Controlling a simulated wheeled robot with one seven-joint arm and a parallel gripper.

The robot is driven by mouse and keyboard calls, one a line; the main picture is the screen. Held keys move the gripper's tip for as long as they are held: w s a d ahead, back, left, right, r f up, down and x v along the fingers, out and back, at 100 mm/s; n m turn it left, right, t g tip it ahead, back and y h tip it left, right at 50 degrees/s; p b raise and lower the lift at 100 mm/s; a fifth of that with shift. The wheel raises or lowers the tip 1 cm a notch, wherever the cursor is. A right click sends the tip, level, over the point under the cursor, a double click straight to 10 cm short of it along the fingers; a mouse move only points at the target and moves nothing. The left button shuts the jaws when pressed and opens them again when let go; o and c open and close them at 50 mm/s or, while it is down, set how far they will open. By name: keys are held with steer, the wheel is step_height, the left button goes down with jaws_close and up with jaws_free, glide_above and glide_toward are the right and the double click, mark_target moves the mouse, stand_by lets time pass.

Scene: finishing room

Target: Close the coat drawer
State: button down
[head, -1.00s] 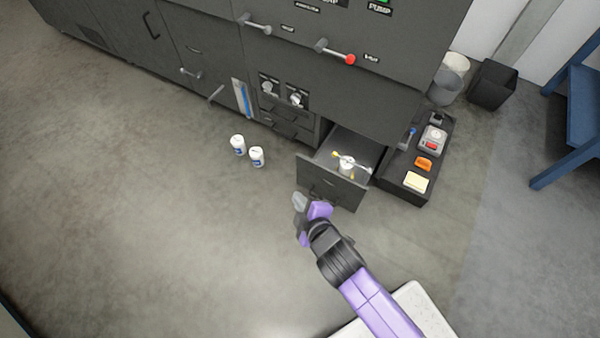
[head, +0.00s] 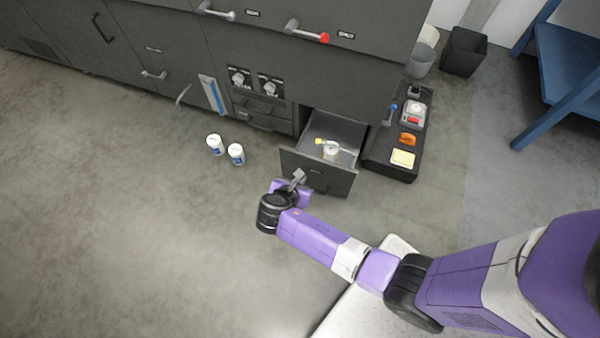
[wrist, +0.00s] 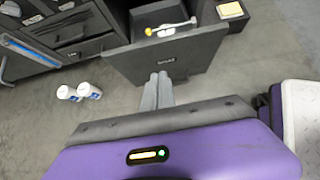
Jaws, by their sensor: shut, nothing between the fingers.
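The coat drawer (head: 318,172) is a dark grey drawer pulled out low in the machine cabinet. Inside it lie a white container (head: 331,153) and a yellow-tipped tool (head: 322,142).
Two white bottles (head: 226,150) stand on the floor left of the drawer. A black tray (head: 392,168) with several small items lies right of it. A blue table (head: 565,75) and a dark bin (head: 464,52) are at the right.

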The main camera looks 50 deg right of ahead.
mark_target(313, 161)
steer(key=b+x, duration=0.1)
steer(key=x, duration=0.2)
steer(key=d+r+b+x, duration=0.1)
steer(key=x, duration=0.2)
steer(key=b+x, duration=0.1)
steer(key=x, duration=0.2)
steer(key=shift+w+d, duration=0.3)
steer(key=shift+d, duration=0.05)
steer(key=shift+w+d+r+b, duration=0.15)
steer(key=shift+d+b, duration=0.15)
steer(key=shift+d, duration=0.15)
steer(key=w+d, duration=0.3)
steer(key=d, duration=0.5)
steer(key=w+d+b, duration=0.1)
steer(key=w+d, duration=0.2)
steer(key=d, duration=0.5)
steer(key=shift+d, duration=0.25)
steer(key=shift+a, duration=0.1)
